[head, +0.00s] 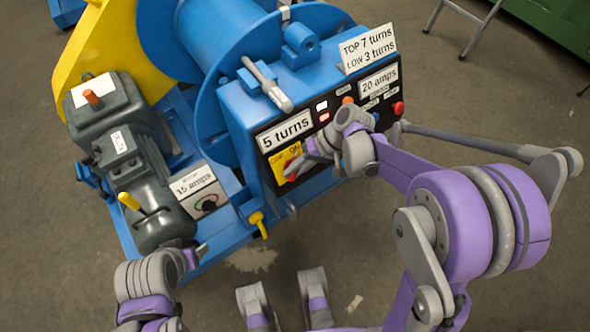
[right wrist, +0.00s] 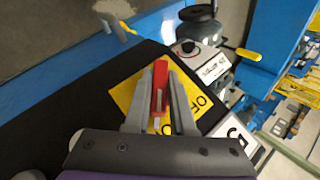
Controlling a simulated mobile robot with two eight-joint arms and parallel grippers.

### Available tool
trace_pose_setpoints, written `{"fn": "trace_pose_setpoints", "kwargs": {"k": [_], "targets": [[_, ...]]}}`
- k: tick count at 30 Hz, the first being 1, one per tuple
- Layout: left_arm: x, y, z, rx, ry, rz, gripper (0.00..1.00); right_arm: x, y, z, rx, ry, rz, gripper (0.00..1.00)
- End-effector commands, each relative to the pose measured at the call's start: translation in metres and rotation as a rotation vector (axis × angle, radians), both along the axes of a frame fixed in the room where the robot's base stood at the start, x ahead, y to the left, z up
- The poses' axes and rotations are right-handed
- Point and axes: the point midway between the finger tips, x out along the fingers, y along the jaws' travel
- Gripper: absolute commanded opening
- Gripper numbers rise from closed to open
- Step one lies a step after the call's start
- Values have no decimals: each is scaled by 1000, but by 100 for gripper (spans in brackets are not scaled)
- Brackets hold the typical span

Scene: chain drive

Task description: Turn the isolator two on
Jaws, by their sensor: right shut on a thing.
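The isolator is a red rotary handle on a yellow plate (head: 279,161) on the black front panel of the blue machine. Black lettering shows on the plate, partly covered by my gripper. In the right wrist view the red handle (right wrist: 160,84) stands between the two grey fingers, over the yellow plate (right wrist: 124,92). My right gripper (head: 297,168) is at the plate in the head view, shut on the red handle. My left gripper (head: 197,251) is low on the left, below the grey motor and away from the isolator. Its jaw opening is too small to judge.
A "5 turns" label (head: 285,132) sits just above the plate. Buttons and a red knob (head: 398,108) are to the right on the panel. A smaller dial (head: 207,203) sits by the "15 amps" label. A yellow-handled valve (head: 258,221) juts out below. The floor in front is mostly clear.

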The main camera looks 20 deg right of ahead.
Motion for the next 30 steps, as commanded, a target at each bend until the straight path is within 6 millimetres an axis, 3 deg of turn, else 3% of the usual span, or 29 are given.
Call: {"fn": "trace_pose_setpoints", "kwargs": {"k": [20,21,25,26,30], "targets": [[0,0,-5,0,2,0,70,0,0,0,56,21,-30,0],[0,0,-5,0,2,0,70,0,0,0,56,20,-29,24],[0,0,-5,0,2,0,70,0,0,0,56,20,-29,48],[0,0,-5,0,2,0,70,0,0,0,56,20,-29,52],[0,0,-5,0,2,0,70,0,0,0,55,20,-29,52]]}}
